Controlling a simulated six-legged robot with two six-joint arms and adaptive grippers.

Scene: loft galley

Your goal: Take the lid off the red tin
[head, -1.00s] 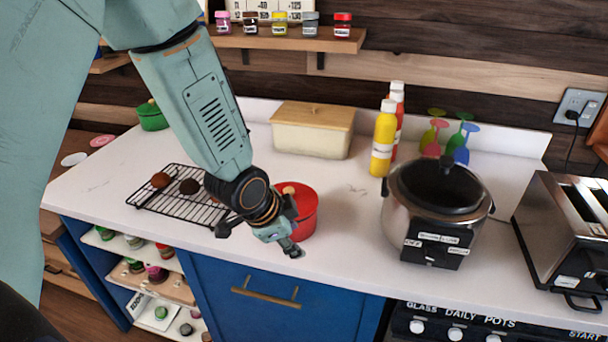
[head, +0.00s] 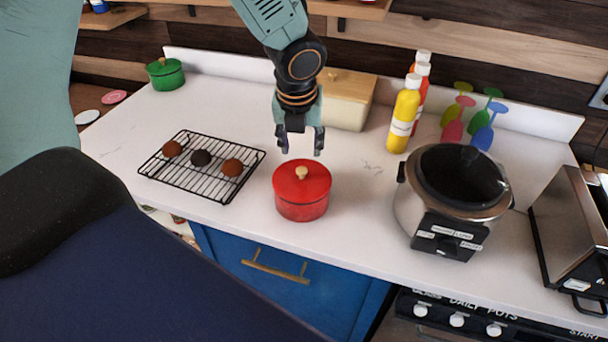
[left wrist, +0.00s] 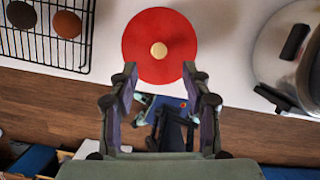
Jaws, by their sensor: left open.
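The red tin (head: 302,203) stands upright on the white counter, with its red lid (head: 316,178) on top and a pale round knob (head: 301,172) in the lid's middle. My left gripper (head: 300,150) is open and empty, pointing down above the tin. In the left wrist view the lid (left wrist: 142,38) is seen from above, with its knob (left wrist: 159,50) beyond the spread fingertips of the left gripper (left wrist: 160,78). The fingers do not touch the lid or knob. My right gripper is not in view.
A wire rack (head: 190,187) with dark round cakes lies left of the tin. A slow cooker (head: 412,205) stands to the right, with a toaster (head: 575,235) beyond it. A cream box with a wooden lid (head: 350,88) and bottles (head: 403,115) stand behind. A green pot (head: 165,75) is back left.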

